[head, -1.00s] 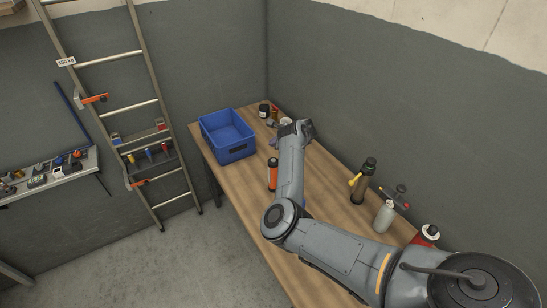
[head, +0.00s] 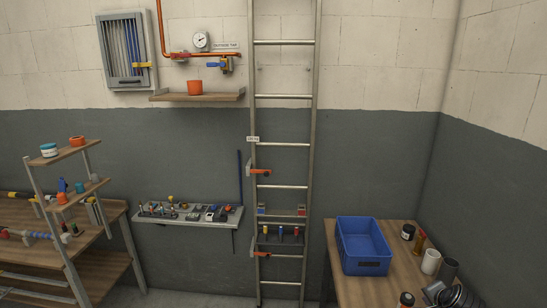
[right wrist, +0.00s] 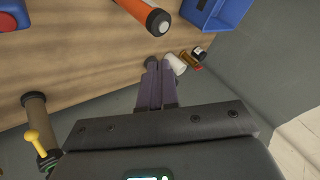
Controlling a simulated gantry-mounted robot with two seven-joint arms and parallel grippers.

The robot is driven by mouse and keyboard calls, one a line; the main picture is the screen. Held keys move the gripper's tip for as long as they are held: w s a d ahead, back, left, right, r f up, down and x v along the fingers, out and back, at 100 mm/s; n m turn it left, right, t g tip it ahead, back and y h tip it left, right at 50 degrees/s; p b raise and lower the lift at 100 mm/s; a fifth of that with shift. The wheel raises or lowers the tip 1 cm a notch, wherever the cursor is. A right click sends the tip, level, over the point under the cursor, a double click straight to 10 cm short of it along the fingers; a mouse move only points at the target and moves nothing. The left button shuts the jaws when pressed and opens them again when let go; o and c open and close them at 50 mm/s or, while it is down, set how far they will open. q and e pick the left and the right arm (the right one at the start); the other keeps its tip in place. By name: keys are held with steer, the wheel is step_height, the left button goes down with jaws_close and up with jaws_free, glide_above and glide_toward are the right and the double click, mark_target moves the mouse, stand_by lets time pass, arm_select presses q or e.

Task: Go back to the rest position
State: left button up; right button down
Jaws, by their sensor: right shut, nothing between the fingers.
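My right gripper (right wrist: 159,66) shows in the right wrist view with its two purple fingers side by side, shut and empty. It is above the wooden bench (right wrist: 75,62), its tips pointing toward the small containers by the wall. A white cylinder (right wrist: 176,65) lies just past the fingertips in the picture; I cannot tell the gap. My left gripper is in neither view.
A blue crate (head: 368,269) stands on the bench (head: 400,287). Beside it are a dark jar (head: 408,232), an amber bottle (head: 420,243) and a white cylinder (head: 431,262). An orange tube (right wrist: 142,14) is near the gripper. A ladder (head: 284,144) leans at the wall.

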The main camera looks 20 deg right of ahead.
steer(key=s+a+f+n+y, duration=0.1)
steer(key=s+a+f+n, duration=0.1)
steer(key=a+n, duration=0.35)
steer(key=s+a+f+n+g, duration=0.1)
steer(key=s+a+f+n, duration=0.15)
steer(key=a, duration=0.65)
steer(key=s+a+f+n+y, duration=0.1)
steer(key=s+a+f+n, duration=0.2)
steer(key=a, duration=0.5)
steer(key=s+a+f+n+g+y, duration=0.15)
steer(key=s+a+n, duration=0.25)
steer(key=s+a, duration=0.4)
steer(key=s+a+f+n+g+y, duration=0.15)
steer(key=s+a+n, duration=0.35)
steer(key=a, duration=0.5)
steer(key=w+a+p+v, duration=0.1)
steer(key=p+v, duration=1.2)
steer(key=v, duration=0.1)
steer(key=shift+w+r+t+p, duration=0.3)
steer(key=shift+r+t+p, duration=0.05)
steer(key=shift+r+t, duration=0.05)
steer(key=shift+a, duration=0.1)
